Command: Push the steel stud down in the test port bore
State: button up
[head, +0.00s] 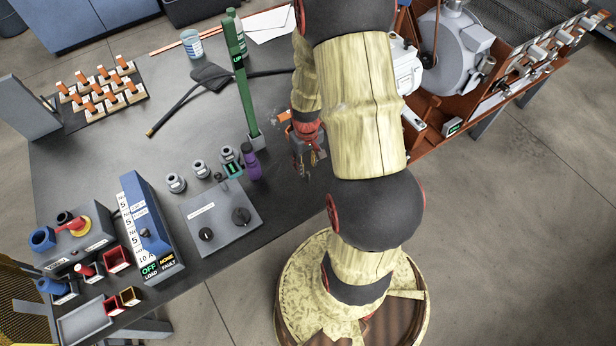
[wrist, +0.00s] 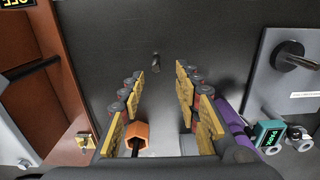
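A small grey metal piece (wrist: 156,60), which looks like the steel stud, shows against a dark grey surface in the wrist view. It appears just past and between my fingertips; I cannot tell the height gap or how deep it sits in the bore. My gripper (wrist: 161,76) is open, its yellow-padded fingers apart with nothing held between the tips. In the head view my gripper (head: 308,160) is over the right side of the bench, beside my arm. The stud and port cannot be made out there.
In the wrist view an orange hexagonal part (wrist: 137,132) shows between the finger bases. A purple-handled item (head: 250,166) and a green post (head: 240,75) stand left of my gripper. A grey knobbed box (head: 222,218) is nearby. The orange-brown roaster frame (head: 452,108) is right.

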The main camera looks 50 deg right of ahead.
aim_at(308, 172)
jog(key=f+b, duration=0.1)
jog(key=f, duration=0.1)
jog(key=f+b, duration=0.1)
jog(key=f, duration=0.1)
jog(key=f+b, duration=0.1)
jog(key=f, duration=0.2)
jog(key=shift+d, duration=0.4)
jog(key=shift+c, duration=0.6)
jog(key=c, duration=0.7)
jog(key=shift+w, duration=0.1)
grip_shut()
